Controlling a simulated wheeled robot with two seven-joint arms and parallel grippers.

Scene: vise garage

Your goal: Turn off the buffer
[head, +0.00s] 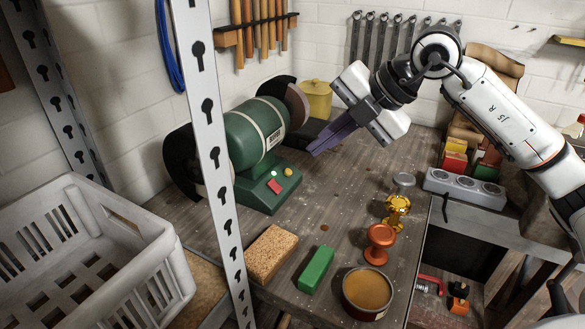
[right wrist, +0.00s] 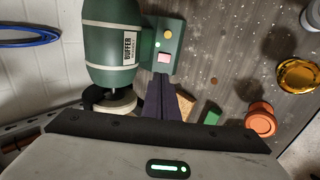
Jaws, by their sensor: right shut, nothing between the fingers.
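The green buffer (head: 255,135) stands on the workbench, with a wheel at each end. My right gripper (head: 314,153) is shut and empty, to the right of the buffer and apart from the button in the head view. Its purple fingers (right wrist: 160,85) point toward the button in the right wrist view. My left gripper is not in view.
A white upright post (head: 210,120) stands in front of the buffer's left part. A white crate (head: 90,250) is at left. A sponge-like block (head: 271,252), green block (head: 316,269), tin (head: 367,292), copper cup (head: 380,243) and gold piece (head: 397,209) line the bench front.

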